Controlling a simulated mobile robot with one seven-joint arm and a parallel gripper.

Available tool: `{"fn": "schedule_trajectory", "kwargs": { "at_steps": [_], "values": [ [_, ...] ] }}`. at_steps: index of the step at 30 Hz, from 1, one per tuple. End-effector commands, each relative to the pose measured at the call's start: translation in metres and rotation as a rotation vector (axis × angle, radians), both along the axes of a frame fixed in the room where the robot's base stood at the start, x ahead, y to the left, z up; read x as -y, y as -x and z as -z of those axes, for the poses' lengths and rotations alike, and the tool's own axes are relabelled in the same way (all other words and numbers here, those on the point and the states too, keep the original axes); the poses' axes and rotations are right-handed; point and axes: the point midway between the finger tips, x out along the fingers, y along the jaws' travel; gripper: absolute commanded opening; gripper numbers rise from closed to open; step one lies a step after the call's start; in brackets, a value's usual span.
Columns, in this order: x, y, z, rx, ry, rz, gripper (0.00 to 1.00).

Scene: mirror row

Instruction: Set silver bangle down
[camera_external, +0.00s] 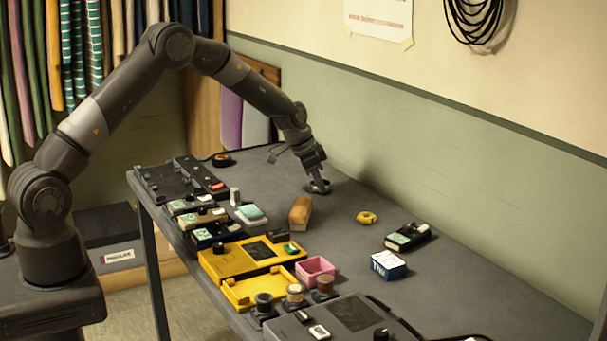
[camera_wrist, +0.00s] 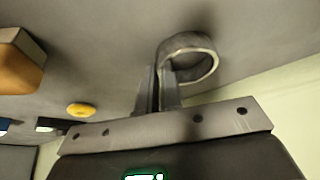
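The silver bangle (camera_wrist: 214,56) is a shiny grey ring at the fingertips of my gripper (camera_wrist: 163,85) in the wrist view. The fingers are close together on one side of its band. In the external view my gripper (camera_external: 317,178) points down at the far part of the grey table, with the bangle (camera_external: 320,187) at its tips, low at the table top. Whether the bangle touches the table I cannot tell.
A tan block (camera_external: 300,212) and a yellow ring (camera_external: 367,217) lie nearby on the table (camera_external: 460,287). A dark device with a green face (camera_external: 407,236) and a blue box (camera_external: 388,265) stand further right. Yellow trays (camera_external: 250,258) and several gadgets line the front edge.

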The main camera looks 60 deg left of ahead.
Motion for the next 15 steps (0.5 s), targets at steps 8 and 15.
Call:
{"fn": "schedule_trajectory", "kwargs": {
  "at_steps": [8,15],
  "values": [
    [0.0002,-0.0001,0.0022,0.0,0.001,0.0,0.06],
    [0.0002,0.0,0.0018,0.0,0.0,-0.001,0.26]
  ]
}}
